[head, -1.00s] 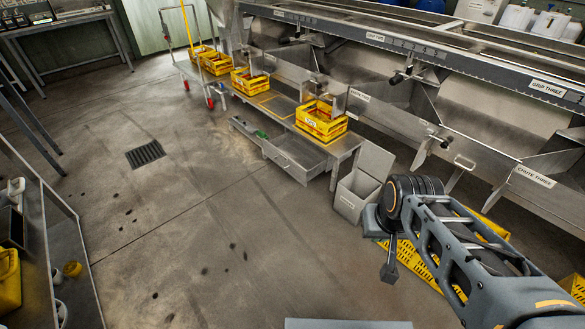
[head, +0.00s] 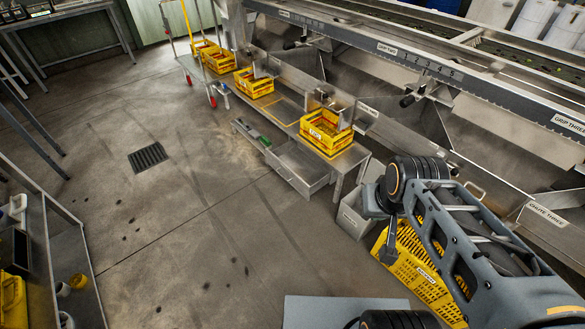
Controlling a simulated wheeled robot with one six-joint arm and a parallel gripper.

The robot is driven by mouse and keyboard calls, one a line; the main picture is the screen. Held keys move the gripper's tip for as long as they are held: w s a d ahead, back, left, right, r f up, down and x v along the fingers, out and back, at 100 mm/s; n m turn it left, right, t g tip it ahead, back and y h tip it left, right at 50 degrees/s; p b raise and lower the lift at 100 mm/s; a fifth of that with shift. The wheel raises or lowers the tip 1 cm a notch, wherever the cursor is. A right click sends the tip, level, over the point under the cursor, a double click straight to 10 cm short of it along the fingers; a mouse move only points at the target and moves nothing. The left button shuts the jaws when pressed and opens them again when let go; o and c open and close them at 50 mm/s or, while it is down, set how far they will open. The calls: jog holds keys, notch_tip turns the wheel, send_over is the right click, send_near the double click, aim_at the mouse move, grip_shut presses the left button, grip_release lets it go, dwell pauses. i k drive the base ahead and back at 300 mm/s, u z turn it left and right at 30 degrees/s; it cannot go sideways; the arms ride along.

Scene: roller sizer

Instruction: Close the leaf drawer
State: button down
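A grey metal drawer (head: 299,168) is pulled out from under the front of the low steel bench (head: 352,157). It looks empty inside, and its front panel faces the open floor; no label on it is readable. Left of it is a narrower metal tray (head: 247,132) with a small green item (head: 265,142). My arm reaches in from the lower right. My gripper (head: 388,254) hangs small and dark at its end, right of and nearer than the drawer, and apart from it. Its fingers are too small to tell open from shut.
Yellow crates (head: 326,131) stand on the bench. A grey bin (head: 354,214) and a large yellow basket (head: 420,268) sit between the bench and my arm. A floor drain (head: 147,157) lies to the left. The floor (head: 190,235) in front of the drawer is clear.

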aim_at(306, 173)
jog(key=u, duration=0.7)
jog(key=i, duration=1.85)
jog(key=u, duration=0.85)
